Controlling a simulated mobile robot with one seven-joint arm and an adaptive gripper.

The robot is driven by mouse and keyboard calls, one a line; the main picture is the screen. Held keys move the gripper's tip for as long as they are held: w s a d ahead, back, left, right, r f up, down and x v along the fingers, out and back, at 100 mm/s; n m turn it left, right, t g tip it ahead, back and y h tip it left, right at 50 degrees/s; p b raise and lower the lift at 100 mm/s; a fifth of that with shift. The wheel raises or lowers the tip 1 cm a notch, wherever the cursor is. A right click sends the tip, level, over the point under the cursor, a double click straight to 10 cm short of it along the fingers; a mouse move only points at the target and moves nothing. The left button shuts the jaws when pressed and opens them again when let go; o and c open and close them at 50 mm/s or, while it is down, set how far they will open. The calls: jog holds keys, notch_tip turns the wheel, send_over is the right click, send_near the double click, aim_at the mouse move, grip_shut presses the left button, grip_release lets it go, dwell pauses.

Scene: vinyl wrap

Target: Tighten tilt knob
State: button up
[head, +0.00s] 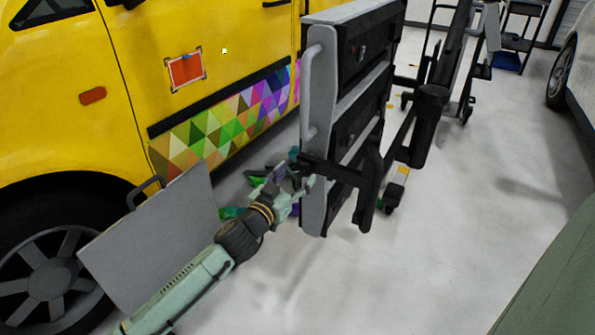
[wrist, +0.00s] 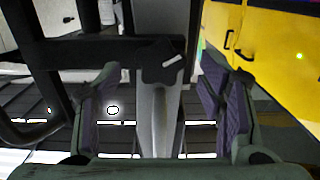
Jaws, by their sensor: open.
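The tilt knob (wrist: 163,64) is a black lobed knob with a short white mark, on a grey upright bar in the wrist view. My gripper (wrist: 160,75) is open there, its purple-padded fingers apart on either side of the knob and bar. I cannot tell whether either finger touches the knob. In the head view my gripper (head: 302,186) is at the left edge of the grey and black panel unit (head: 318,130), by its black bracket. The knob cannot be made out clearly in the head view.
A black wheeled stand (head: 425,125) carries the panel unit. A yellow van (head: 140,75) with a colourful triangle pattern stands behind on the left. A grey board with a handle (head: 150,235) is beside my arm. Grey floor (head: 440,250) is open at right.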

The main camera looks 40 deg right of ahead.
jog(key=shift+x, duration=1)
jog(key=c, duration=1.2)
jog(key=shift+o, duration=0.2)
